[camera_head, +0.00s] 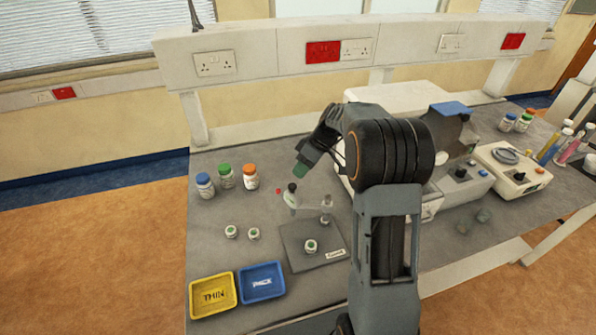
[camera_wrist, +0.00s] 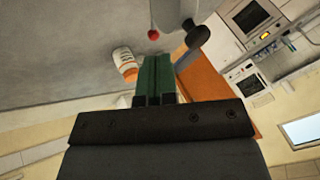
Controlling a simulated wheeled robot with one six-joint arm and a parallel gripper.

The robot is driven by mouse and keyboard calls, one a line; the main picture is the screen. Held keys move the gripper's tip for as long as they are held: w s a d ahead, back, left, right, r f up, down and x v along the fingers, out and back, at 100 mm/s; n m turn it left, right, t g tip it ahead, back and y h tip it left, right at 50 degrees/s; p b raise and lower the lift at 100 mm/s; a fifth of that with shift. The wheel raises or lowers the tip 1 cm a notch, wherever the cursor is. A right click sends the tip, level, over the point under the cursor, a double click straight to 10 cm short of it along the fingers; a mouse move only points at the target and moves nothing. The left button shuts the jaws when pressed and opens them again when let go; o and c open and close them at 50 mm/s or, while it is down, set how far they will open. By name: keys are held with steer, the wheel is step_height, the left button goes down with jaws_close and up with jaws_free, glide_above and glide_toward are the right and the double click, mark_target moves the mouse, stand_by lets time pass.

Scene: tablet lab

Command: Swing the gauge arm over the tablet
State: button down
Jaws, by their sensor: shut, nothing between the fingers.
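The gauge stands on a dark grey plate (camera_head: 293,256) with a small label at its front right. Its pale gauge arm (camera_head: 307,206) reaches from a post (camera_head: 326,204) leftward, with a dark knob and a red tip at the far end. A white and green tablet (camera_head: 311,246) lies on the plate, in front of the arm and not under it. My gripper (camera_head: 301,171) is above and behind the arm's knob end, apart from it. In the wrist view my green fingers (camera_wrist: 154,76) are shut and empty, with the gauge's red ball (camera_wrist: 153,34) and black knob (camera_wrist: 197,34) beyond them.
Two more tablets (camera_head: 231,231) (camera_head: 254,233) lie left of the plate. Bottles with blue, green and orange caps (camera_head: 227,176) stand behind. Bench instruments (camera_head: 515,172) fill the right.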

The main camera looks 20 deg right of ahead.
mark_target(294, 188)
steer(key=s+a+n+g+b, duration=0.1)
steer(key=n, duration=0.1)
steer(key=s+n+g+b, duration=0.1)
steer(key=s+n, duration=0.1)
steer(key=s+a+n+g+h+b, duration=0.1)
steer(key=n+b, duration=0.1)
steer(key=shift+s+a+f+g, duration=0.15)
steer(key=shift+s+a+g, duration=0.05)
steer(key=shift+a+g, duration=0.15)
steer(key=shift+s+a+n+g+h+b, duration=0.15)
steer(key=shift+s+n+g+h+b, duration=0.3)
steer(key=shift+s+n, duration=0.45)
steer(key=shift+s+d+n+g+h+b, duration=0.1)
steer(key=shift+s+d+n+g+h, duration=0.15)
steer(key=shift+s+n+h, duration=0.5)
steer(key=shift+s+d+n+g+h+b, duration=0.1)
steer(key=shift+s+d+n+g+h, duration=0.15)
steer(key=shift+s+n, duration=0.9)
steer(key=shift+s+d+n+g+h+b, duration=0.1)
steer(key=shift+s+n+g+h, duration=0.3)
steer(key=shift+s+n, duration=0.55)
steer(key=shift+w, duration=0.15)
